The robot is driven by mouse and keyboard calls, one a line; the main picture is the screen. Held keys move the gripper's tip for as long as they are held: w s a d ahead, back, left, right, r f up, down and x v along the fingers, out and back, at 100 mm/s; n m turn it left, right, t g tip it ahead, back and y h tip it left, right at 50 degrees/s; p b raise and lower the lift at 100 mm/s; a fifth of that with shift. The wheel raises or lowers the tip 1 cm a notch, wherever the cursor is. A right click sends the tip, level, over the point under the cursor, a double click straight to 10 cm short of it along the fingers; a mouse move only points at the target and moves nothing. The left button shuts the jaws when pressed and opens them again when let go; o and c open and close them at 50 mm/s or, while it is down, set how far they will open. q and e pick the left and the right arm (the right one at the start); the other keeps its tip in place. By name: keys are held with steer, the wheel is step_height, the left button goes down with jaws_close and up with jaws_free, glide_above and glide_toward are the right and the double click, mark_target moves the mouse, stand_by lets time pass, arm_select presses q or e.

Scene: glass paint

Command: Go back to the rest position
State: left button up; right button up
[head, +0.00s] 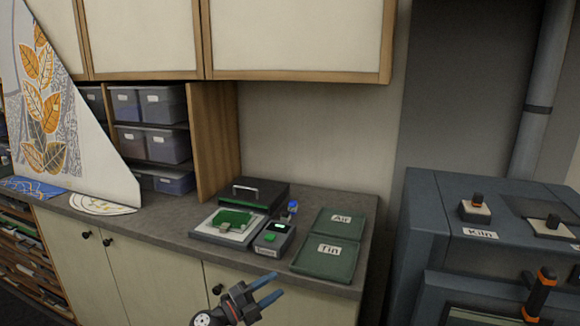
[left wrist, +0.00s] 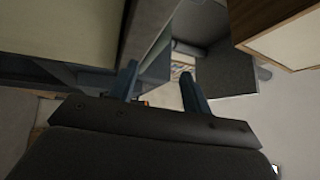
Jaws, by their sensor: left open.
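My left gripper (head: 266,290) is low in the head view, in front of the counter's front edge. Its two blue fingers are apart with nothing seen between them, and they point up and right. In the left wrist view the gripper's fingers (left wrist: 160,88) are also apart and empty. My right gripper is in neither view.
The grey counter (head: 165,222) carries an open black-lidded press (head: 222,235) with a green piece, a small labelled box (head: 273,240), and green trays labelled "Air" (head: 340,222) and "Tin" (head: 325,262). The kiln (head: 440,215) stands right. Cabinets (head: 300,40) hang above.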

arm_select(q)
steer(key=s+a+f+n+t+y, duration=0.1)
steer(key=s+a+f+n+y, duration=0.25)
steer(key=f+n+y, duration=0.55)
steer(key=s+a+f+n+t+y, duration=0.1)
steer(key=s+a+f+n+y, duration=0.3)
steer(key=f, duration=0.9)
steer(key=s+a+f+n+t+y, duration=0.15)
steer(key=a+f+n+y, duration=0.25)
steer(key=a+f+n, duration=0.5)
steer(key=s+d+f+n+g, duration=0.1)
steer(key=s+f+g, duration=0.3)
steer(key=s+f, duration=0.4)
steer(key=s+d+f+n+g, duration=0.1)
steer(key=s+f+g, duration=0.4)
steer(key=s, duration=1)
steer(key=s+d+f+n+g, duration=0.2)
steer(key=s+f+g, duration=0.2)
steer(key=s+f, duration=0.7)
steer(key=shift+s+d+f, duration=0.2)
steer(key=shift+s+d, duration=0.05)
steer(key=shift+s, duration=0.3)
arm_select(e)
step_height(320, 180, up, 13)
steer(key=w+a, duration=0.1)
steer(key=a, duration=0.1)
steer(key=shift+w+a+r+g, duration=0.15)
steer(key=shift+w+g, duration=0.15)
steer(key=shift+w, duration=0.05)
